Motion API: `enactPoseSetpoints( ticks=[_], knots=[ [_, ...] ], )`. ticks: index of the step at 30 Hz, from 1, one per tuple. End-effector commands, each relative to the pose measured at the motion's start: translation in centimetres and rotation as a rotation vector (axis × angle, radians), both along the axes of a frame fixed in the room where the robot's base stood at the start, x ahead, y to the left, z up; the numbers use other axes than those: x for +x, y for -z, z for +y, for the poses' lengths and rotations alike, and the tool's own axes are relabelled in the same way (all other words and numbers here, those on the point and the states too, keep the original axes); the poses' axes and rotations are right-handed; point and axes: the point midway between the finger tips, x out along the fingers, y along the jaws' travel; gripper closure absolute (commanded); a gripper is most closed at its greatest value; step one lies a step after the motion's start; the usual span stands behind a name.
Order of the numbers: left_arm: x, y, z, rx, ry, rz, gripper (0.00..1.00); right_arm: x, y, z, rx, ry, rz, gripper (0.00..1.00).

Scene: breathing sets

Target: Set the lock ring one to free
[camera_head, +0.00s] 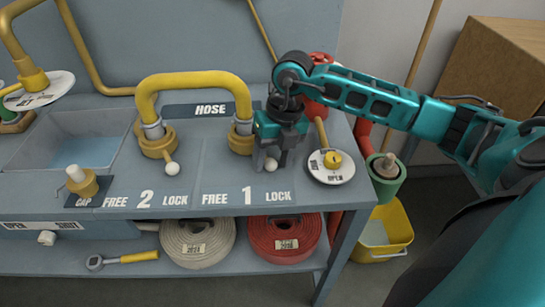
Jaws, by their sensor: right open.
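Lock ring one (240,141) is a brass ring around the right end of the yellow hose (190,82), behind the number 1 label. Its white ball knob (271,165) sits to the right, above the word LOCK. My right gripper (273,157) is open and points down at the knob, with its fingers about it. I cannot tell whether they touch it. The gripper hides the lever between ring and knob. The FREE label (215,199) is left of the 1. My left gripper is not in view.
Lock ring two (158,146) with its own white knob (172,169) stands to the left. A round dial plate (331,175) lies right of my gripper. A sink (70,140) and a white-topped brass cap (80,182) are at the left. Hose rolls lie on the shelf below.

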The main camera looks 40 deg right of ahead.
Motion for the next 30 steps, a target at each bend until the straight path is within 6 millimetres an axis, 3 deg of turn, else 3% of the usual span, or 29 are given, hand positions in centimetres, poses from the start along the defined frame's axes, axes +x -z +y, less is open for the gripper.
enactPoseSetpoints(
  ticks=[9, 26, 30],
  knots=[
    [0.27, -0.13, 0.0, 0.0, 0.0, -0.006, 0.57, 0.01, 0.24, 0.06, 0.0, 0.0, 0.0, 0.45],
    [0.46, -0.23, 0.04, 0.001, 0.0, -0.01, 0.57, 0.01, 0.19, 0.05, 0.001, 0.0, 0.0, 0.98],
    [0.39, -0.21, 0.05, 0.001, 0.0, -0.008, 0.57, 0.02, 0.18, 0.04, 0.001, 0.0, 0.0, 1.0]
  ],
)
